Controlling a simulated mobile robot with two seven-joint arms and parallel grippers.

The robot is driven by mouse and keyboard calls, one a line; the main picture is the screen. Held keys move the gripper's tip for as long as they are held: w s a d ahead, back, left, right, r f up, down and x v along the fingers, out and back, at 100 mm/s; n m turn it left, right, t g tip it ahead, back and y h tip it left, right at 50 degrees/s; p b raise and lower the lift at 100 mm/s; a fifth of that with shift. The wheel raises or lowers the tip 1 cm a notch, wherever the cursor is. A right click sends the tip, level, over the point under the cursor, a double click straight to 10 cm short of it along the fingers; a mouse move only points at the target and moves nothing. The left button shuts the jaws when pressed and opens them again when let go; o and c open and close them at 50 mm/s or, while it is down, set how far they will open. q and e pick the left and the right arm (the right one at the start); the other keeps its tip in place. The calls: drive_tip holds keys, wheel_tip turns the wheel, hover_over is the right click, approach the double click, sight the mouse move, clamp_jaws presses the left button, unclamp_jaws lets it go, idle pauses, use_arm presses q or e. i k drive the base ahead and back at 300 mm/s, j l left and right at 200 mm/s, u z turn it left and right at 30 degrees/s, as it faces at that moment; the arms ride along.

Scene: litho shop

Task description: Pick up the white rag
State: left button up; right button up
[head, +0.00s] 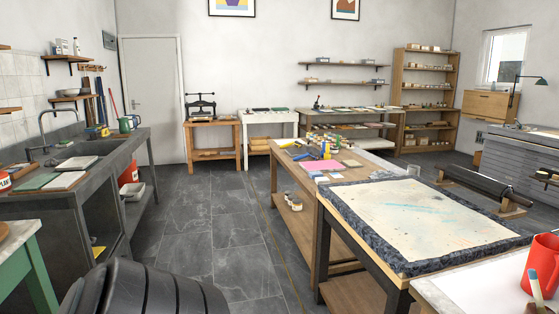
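I cannot pick out a white rag with certainty from here. A pale flat patch (76,163) shows at the sink counter on the left, too small to tell whether it is cloth, board or basin. Neither of my grippers is in view.
A grey sink counter (140,140) stands left. A wooden worktable (292,180) holds a pink sheet (323,165) and small items. A stained stone slab (420,215) lies nearer right, beside a red mug (541,265). The tiled floor (215,215) between is clear.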

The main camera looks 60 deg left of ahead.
sight(319, 181)
drive_tip(key=u, duration=1.9)
